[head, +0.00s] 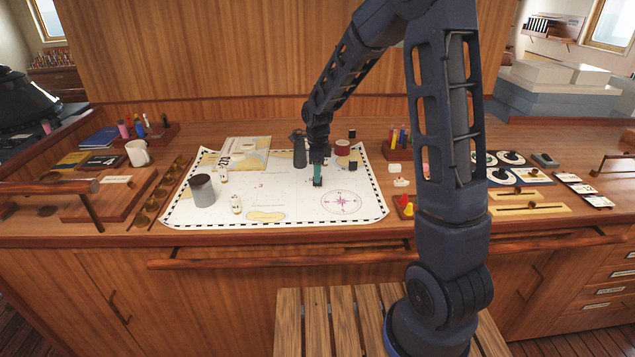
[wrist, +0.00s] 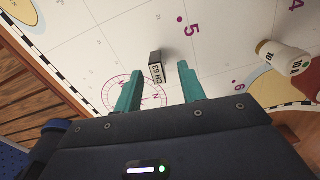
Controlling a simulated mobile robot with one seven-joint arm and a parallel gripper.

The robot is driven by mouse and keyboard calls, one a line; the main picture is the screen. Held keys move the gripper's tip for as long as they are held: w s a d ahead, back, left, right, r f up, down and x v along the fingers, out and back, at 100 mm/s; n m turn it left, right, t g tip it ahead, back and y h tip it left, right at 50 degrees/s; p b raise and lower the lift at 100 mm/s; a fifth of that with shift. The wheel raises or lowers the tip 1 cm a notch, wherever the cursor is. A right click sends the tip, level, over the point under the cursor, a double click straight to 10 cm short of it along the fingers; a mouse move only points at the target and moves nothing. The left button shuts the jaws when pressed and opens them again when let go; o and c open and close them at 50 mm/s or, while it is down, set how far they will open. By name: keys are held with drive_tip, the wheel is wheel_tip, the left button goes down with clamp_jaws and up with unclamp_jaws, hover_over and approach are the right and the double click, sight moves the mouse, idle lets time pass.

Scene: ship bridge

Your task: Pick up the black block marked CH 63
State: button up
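The black block marked CH 63 (wrist: 155,68) stands on the white chart, its pale label upside down in the wrist view. It lies between the lines of my two teal fingers, a little beyond their tips, with space on both sides. In the head view my gripper (head: 317,171) points down over the chart, and a dark block (head: 317,182) shows right at its fingertips. My gripper (wrist: 160,80) is open and empty. Whether the fingertips are level with the block is hard to tell.
The chart (head: 290,212) also holds a grey cup (head: 202,190), a dark jug (head: 299,149), small white pieces (head: 236,203) and other black blocks (head: 353,165). The chart's front middle is clear.

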sight(317, 186)
wheel_tip(317, 186, down, 4)
drive_tip(key=shift+s, duration=0.15)
clamp_jaws()
idle(0.3)
